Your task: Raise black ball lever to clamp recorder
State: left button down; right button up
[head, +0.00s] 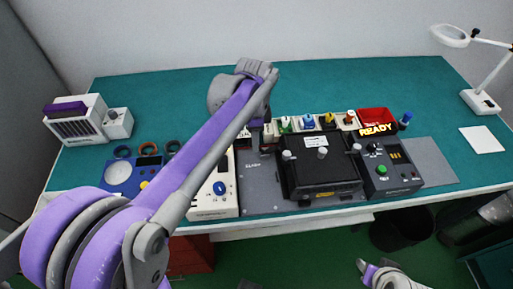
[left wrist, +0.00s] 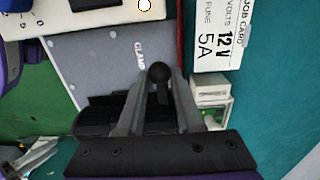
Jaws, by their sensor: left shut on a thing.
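The black ball lever (left wrist: 159,71) shows in the left wrist view, its ball between the fingertips of my left gripper (left wrist: 160,80). The gripper is shut on it. In the head view, my left arm reaches over the bench and hides most of the lever and the fingers. The recorder (head: 322,178), a black box, sits on the grey clamp plate (head: 262,190), to the right of the lever. The "CLAMP" lettering shows on the plate in the left wrist view (left wrist: 140,55). Only part of my right arm shows at the bottom of the head view; its gripper is unclear.
A cream panel (head: 213,197) with a blue knob is to the left. A job card (left wrist: 216,35) lies near the lever. The bench back is clear.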

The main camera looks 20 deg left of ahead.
aim_at(267, 151)
pick_arm(q)
jog(key=shift+w+d+r, duration=0.25)
jog(key=shift+w+d, duration=0.1)
jog(key=shift+d, duration=0.25)
jog(key=shift+w+d+r+p, duration=0.1)
jog(key=shift+w+d+p, duration=0.3)
jog(key=shift+d, duration=0.3)
jog(key=shift+w+d, duration=0.25)
jog(key=shift+d, duration=0.05)
jog(key=c, duration=0.8)
grip_release()
jog(key=shift+o, duration=0.2)
